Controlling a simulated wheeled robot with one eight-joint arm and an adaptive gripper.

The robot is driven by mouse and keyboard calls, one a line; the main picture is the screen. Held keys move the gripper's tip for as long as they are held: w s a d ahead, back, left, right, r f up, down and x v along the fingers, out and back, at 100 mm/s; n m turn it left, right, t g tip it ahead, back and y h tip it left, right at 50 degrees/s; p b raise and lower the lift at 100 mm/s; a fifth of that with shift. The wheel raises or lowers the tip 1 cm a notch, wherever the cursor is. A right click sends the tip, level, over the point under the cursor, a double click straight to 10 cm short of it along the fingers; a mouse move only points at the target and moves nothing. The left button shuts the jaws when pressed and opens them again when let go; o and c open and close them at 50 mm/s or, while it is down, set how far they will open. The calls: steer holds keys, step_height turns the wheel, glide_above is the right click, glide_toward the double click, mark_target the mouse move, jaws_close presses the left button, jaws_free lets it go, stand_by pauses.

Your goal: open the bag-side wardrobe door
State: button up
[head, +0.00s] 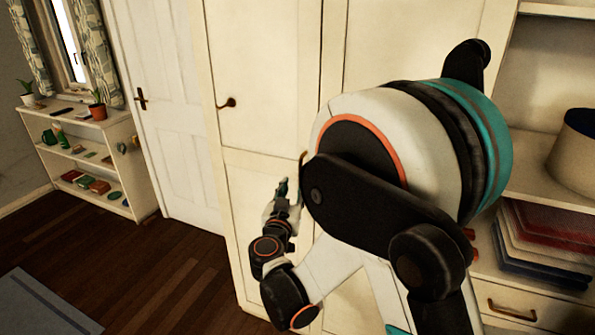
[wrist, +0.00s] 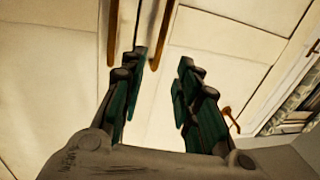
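The cream wardrobe (head: 268,70) stands in front of me, its panelled doors looking closed. A small dark bronze handle (head: 228,103) is on its upper left door. A curved bronze handle (head: 303,160) shows partly beside my arm, near my gripper (head: 283,190). In the wrist view my gripper (wrist: 160,62) has its teal fingers apart with nothing between them. Two long bronze handles, one on the left (wrist: 112,32) and one on the right (wrist: 163,35), lie beyond the fingertips. The right one lines up with the gap; contact is not visible. No bag shows, so I cannot tell which door is bag-side.
A white room door (head: 165,110) and a low shelf (head: 95,160) with plants stand left. Open shelves on the right hold folded cloths (head: 550,240) and a round box (head: 575,150). Dark wooden floor (head: 170,275) is free at lower left, beside a blue-grey rug (head: 40,305).

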steer(key=w+d+b, duration=0.1)
steer(key=w+b, duration=0.1)
steer(key=w, duration=0.9)
steer(key=shift+d, duration=0.4)
jaws_close()
